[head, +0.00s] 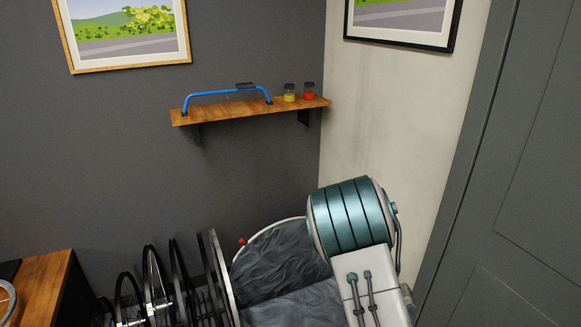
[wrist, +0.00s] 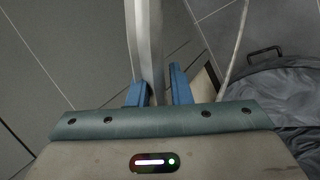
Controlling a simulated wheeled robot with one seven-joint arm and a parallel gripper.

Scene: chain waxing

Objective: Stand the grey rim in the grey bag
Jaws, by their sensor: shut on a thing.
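The grey rim (wrist: 148,45) shows in the wrist view as a pale metal band running up between the blue fingers. My gripper (wrist: 158,88) is shut on it. The grey bag (wrist: 275,85), with a dark handle, lies to the right of the gripper in the wrist view, apart from the held band. In the head view the bag (head: 278,262) stands open at lower centre, its wrinkled grey lining showing inside a pale edge. My arm covers its right side. I cannot make out my gripper or the held rim in the head view.
Several dark wheels (head: 150,285) stand upright in a row left of the bag, close to its edge. A wooden shelf (head: 235,110) holds a blue bar and two jars. A wooden worktop (head: 42,283) is at lower left. A grey door (head: 500,200) is at right.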

